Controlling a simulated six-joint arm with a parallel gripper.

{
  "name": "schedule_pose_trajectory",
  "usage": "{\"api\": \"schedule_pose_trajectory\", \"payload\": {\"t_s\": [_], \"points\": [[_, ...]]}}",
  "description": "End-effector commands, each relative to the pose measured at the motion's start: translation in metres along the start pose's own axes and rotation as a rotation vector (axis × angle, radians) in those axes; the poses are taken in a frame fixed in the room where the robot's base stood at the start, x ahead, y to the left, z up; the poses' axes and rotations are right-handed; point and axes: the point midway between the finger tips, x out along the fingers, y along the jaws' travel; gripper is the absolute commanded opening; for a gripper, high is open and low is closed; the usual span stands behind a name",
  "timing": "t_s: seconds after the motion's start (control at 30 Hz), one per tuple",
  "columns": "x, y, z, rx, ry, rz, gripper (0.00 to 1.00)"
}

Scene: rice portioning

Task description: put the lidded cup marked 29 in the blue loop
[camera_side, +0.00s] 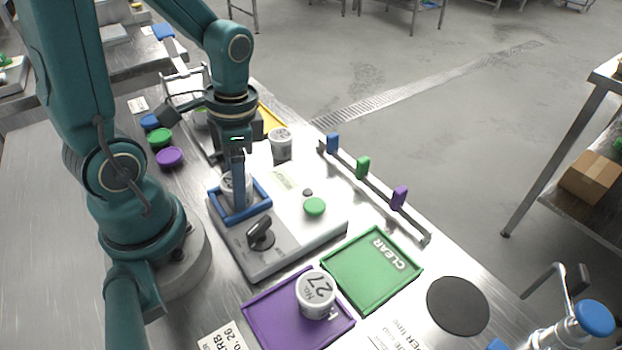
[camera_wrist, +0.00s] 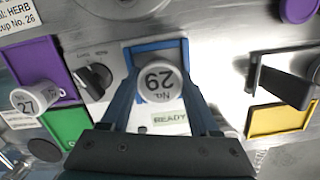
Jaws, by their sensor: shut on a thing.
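The lidded cup marked 29 (camera_wrist: 158,82) is white with a grey lid, and its number faces up in the wrist view. My gripper (camera_wrist: 159,98) is shut on it, one finger on each side. In the side view my gripper (camera_side: 238,192) points down at the blue loop (camera_side: 250,213), a square frame on the pale machine. The cup (camera_side: 226,187) is upright within the loop's outline, partly hidden by a finger. I cannot tell whether its base touches the surface. The loop also shows behind the cup in the wrist view (camera_wrist: 145,45).
A cup marked 27 (camera_side: 316,293) stands on the purple tray (camera_side: 262,313), beside the green tray (camera_side: 372,268). The machine has a black knob (camera_side: 260,234) and green button (camera_side: 314,206). A rail with coloured tabs (camera_side: 363,167) runs right.

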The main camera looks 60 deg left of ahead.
Motion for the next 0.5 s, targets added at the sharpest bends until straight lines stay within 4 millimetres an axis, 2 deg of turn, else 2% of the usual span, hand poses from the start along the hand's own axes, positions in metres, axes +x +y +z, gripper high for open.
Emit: {"api": "schedule_pose_trajectory", "payload": {"t_s": [0.03,0.07,0.1,0.5], "points": [[0.0004,0.0,0.0001,0.0,-0.001,0.0,0.73],[0.0003,0.0,0.0001,0.0,0.0,0.0,0.85],[0.0002,0.0,0.0001,0.0,0.0,0.0,0.92],[-0.004,-0.0001,0.0005,0.0,0.0,0.0,0.92]]}}
